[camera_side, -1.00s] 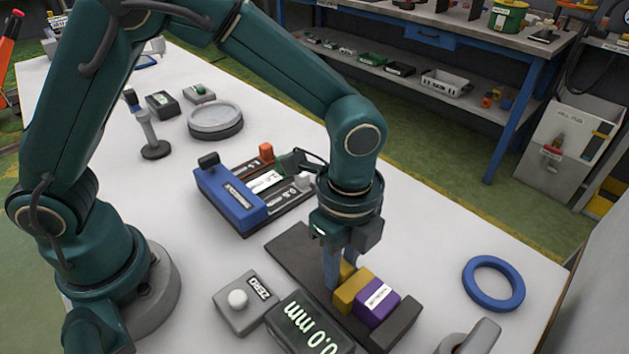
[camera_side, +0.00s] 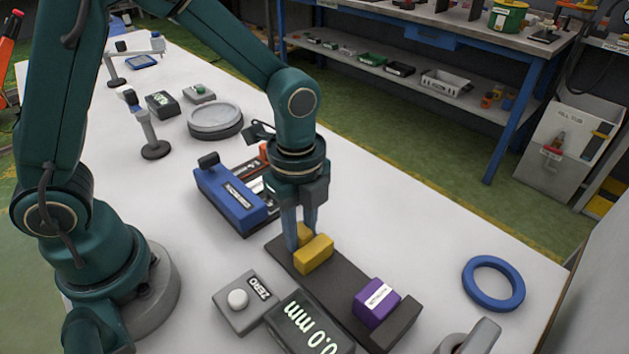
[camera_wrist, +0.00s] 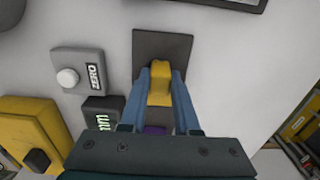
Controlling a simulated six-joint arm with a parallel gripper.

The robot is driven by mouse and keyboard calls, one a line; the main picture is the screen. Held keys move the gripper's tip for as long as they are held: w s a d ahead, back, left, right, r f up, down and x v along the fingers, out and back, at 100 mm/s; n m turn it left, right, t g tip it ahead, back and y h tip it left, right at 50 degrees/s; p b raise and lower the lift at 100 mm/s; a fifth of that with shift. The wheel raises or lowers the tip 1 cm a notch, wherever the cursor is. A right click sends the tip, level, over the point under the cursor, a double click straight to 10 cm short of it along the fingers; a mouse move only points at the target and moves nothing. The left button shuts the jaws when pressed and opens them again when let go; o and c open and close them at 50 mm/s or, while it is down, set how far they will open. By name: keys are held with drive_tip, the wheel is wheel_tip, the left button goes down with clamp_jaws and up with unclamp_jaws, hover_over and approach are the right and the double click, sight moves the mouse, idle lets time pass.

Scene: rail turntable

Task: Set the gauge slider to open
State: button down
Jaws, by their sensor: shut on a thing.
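The gauge has a dark flat rail with a yellow slider (camera_side: 314,254) on it and a purple block (camera_side: 376,303) with a white label near the rail's front right end. My gripper (camera_side: 304,240) is shut on the yellow slider, toward the back left part of the rail. A clear stretch of dark rail (camera_side: 345,283) lies between the slider and the purple block. In the wrist view the fingers (camera_wrist: 159,95) straddle the yellow slider (camera_wrist: 160,78), and the purple block (camera_wrist: 155,130) is mostly hidden behind the gripper.
A display (camera_side: 308,322) reading 0.0 mm and a ZERO button box (camera_side: 245,300) stand left of the rail. A blue box (camera_side: 232,200) stands behind it. A blue ring (camera_side: 493,283) lies to the right, with bare table around it.

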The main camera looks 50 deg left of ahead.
sight(299, 228)
drive_tip(key=shift+a, duration=0.2)
drive_tip(key=c, duration=0.6)
unclamp_jaws()
drive_tip(key=shift+c, duration=0.2)
drive_tip(key=shift+d+r, duration=0.1)
drive_tip(key=shift+r, duration=2.45)
